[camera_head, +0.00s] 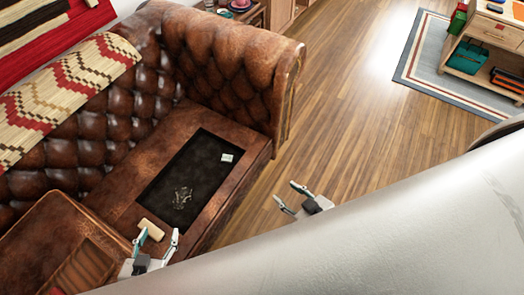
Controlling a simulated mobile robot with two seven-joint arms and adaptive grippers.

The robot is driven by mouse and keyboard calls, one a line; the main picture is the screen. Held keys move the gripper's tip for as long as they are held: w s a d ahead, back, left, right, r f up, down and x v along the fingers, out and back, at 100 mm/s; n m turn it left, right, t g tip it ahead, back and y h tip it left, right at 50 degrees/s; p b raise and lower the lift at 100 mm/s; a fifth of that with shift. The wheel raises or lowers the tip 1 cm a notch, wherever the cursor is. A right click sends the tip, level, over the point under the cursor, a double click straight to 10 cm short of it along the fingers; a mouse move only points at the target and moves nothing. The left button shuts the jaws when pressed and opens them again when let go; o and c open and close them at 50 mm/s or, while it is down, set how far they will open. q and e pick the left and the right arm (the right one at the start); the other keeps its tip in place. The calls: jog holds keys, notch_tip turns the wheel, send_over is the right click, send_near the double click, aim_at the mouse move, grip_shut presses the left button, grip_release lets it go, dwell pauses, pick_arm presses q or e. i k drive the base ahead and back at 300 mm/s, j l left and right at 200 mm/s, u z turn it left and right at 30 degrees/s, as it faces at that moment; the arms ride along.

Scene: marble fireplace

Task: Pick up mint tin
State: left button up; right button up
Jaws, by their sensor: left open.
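A small white item (227,157) lies near the far right corner of a black tray (205,160) on the brown leather sofa. A cream, rounded block (151,229) lies beside the tray's near left corner. I cannot tell which of these two is the mint tin. My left gripper (159,236) is open and empty at the sofa's front, its fingertips close to the cream block; I cannot tell if they touch. My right gripper (285,191) has its fingers apart and is empty, right of the sofa above the wood floor.
A small tangled dark metallic item (182,197) lies in the tray. The sofa's tufted back (140,95) and far arm (285,95) rise around the seat. A wooden shelf unit (490,45) stands on a rug at upper right. The floor between is clear.

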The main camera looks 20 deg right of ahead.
aim_at(226, 158)
jog(key=z, duration=0.2)
jog(key=l+u, duration=0.1)
jog(key=u, duration=0.3)
jog(key=i+l+u, duration=0.1)
jog(key=l+u, duration=0.2)
jog(key=l, duration=0.15)
jog(key=i+l+u, duration=0.1)
jog(key=l+u, duration=0.15)
jog(key=l, duration=0.2)
jog(key=l+u, duration=0.35)
jog(key=l, duration=1.6)
jog(key=k+l, duration=0.1)
jog(key=l, duration=1.55)
